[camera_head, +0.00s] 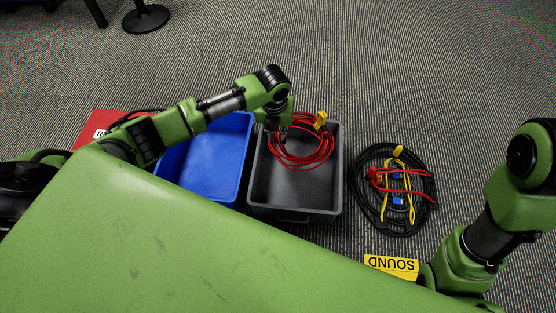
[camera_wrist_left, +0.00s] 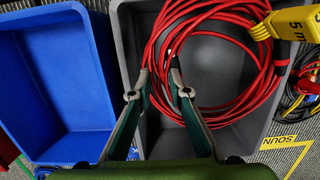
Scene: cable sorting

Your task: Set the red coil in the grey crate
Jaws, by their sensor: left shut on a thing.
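The red coil (camera_head: 304,151) with a yellow tag (camera_head: 321,120) is over the grey crate (camera_head: 295,196), toward its far side. My left gripper (camera_head: 275,122) is shut on the red coil at its left side. In the left wrist view the coil (camera_wrist_left: 268,85) hangs from the fingers (camera_wrist_left: 172,72) over the grey crate (camera_wrist_left: 168,142), and the yellow tag (camera_wrist_left: 292,25) reads "5 m". I cannot tell whether the coil touches the crate floor. My right arm shows at the right, but its gripper is out of view.
An empty blue crate (camera_head: 207,150) stands left of the grey crate. A black coil (camera_head: 360,188) with red and yellow cables on it lies on the carpet to the right. A yellow "SOUND" sign (camera_head: 391,264) and a red sign (camera_head: 88,127) lie on the floor.

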